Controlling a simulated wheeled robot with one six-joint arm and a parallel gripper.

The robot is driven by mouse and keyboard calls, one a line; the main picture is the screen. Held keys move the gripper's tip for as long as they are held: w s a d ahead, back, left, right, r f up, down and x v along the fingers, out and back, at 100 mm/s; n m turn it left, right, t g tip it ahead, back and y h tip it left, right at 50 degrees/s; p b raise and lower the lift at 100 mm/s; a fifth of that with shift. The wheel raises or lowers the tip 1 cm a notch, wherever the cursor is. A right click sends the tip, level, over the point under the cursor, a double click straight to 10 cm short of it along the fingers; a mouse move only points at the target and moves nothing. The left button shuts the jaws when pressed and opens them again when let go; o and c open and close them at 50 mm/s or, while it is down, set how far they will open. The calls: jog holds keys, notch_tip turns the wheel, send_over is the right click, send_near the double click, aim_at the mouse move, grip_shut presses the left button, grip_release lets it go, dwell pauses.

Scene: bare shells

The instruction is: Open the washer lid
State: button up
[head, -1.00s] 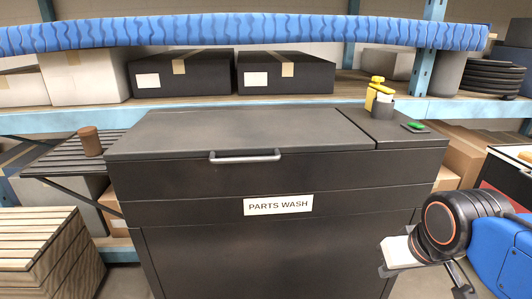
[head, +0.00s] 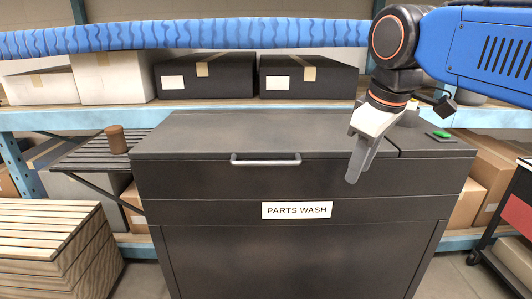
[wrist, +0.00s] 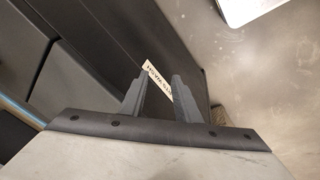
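The washer (head: 290,245) is a dark grey cabinet with a white "PARTS WASH" label (head: 297,210) on its front. Its flat lid (head: 250,130) is down and closed. A silver bar handle (head: 265,160) runs along the lid's front edge. My gripper (head: 353,178) points down at the right part of the lid's front, to the right of the handle and apart from it. In the wrist view the two fingers (wrist: 159,85) are spread with nothing between them. The washer's dark body and part of the label show beyond them; the handle cannot be made out there.
A slatted shelf (head: 85,155) with a brown cup (head: 116,139) is left of the washer. A wooden crate (head: 50,240) stands at lower left, a red-fronted cart (head: 515,215) at right. A green button (head: 442,135) is on the side panel. Boxes (head: 205,75) fill the rack behind.

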jog(key=w+a+r+n, duration=0.3)
jog(key=a+r+n, duration=0.1)
jog(key=a+r, duration=0.45)
jog(key=n+g, duration=0.1)
jog(key=n, duration=0.4)
send_near(266, 163)
jog(key=x, duration=0.7)
jog(key=shift+w+a+f, duration=0.15)
jog(key=shift+w, duration=0.15)
grip_shut()
